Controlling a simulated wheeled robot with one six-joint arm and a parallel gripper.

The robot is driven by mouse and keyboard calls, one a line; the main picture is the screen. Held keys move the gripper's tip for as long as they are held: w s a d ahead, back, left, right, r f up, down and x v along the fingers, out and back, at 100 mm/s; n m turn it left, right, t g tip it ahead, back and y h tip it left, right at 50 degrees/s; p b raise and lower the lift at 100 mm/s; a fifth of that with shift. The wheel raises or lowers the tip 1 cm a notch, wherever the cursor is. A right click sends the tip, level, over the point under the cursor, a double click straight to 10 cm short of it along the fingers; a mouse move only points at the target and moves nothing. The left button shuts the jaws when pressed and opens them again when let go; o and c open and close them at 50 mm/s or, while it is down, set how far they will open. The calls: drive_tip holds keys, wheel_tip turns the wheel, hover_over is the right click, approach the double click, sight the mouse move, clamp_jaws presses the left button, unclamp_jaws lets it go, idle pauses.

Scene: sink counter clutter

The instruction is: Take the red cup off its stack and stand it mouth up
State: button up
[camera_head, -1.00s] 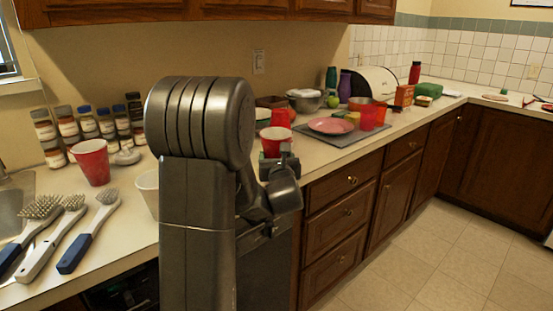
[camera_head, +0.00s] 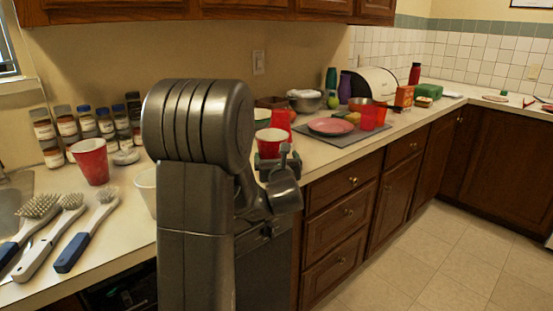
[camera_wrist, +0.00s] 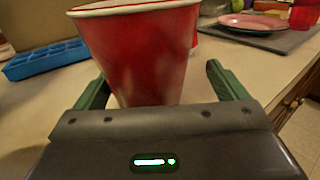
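A red cup (camera_head: 271,147) with a white rim stands mouth up on the counter, just beyond my gripper (camera_head: 276,164). In the wrist view this red cup (camera_wrist: 140,55) fills the upper middle, wide end up. My gripper (camera_wrist: 160,82) is open, with one green finger to each side of the cup's lower part. A gap shows between the cup and the right finger; contact on the left cannot be told. The cup's base is partly hidden by the gripper body. Another red item (camera_head: 281,120) stands close behind it. Whether the near cup is nested in another cannot be seen.
Another red cup (camera_head: 91,163) stands at left near several spice jars (camera_head: 67,128). A white cup (camera_head: 146,190) is partly behind my arm. Brushes (camera_head: 72,232) lie at front left. A pink plate (camera_head: 331,126) is on a dark mat (camera_head: 345,139) at right. A blue tray (camera_wrist: 45,60) lies left.

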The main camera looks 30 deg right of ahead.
drive_tip(key=shift+s, duration=0.1)
drive_tip(key=b+v, duration=0.1)
drive_tip(key=v, duration=1.2)
drive_tip(key=shift+s+a, duration=0.2)
drive_tip(key=shift+s, duration=0.1)
drive_tip(key=shift+f, duration=0.1)
drive_tip(key=p+x, duration=0.1)
drive_tip(key=x, duration=1.3)
drive_tip(key=shift+r+p, duration=0.2)
drive_tip(key=shift+p, duration=0.1)
drive_tip(key=shift+s+f+b, duration=0.1)
drive_tip(key=shift+f+b, duration=0.1)
drive_tip(key=shift+b, duration=0.15)
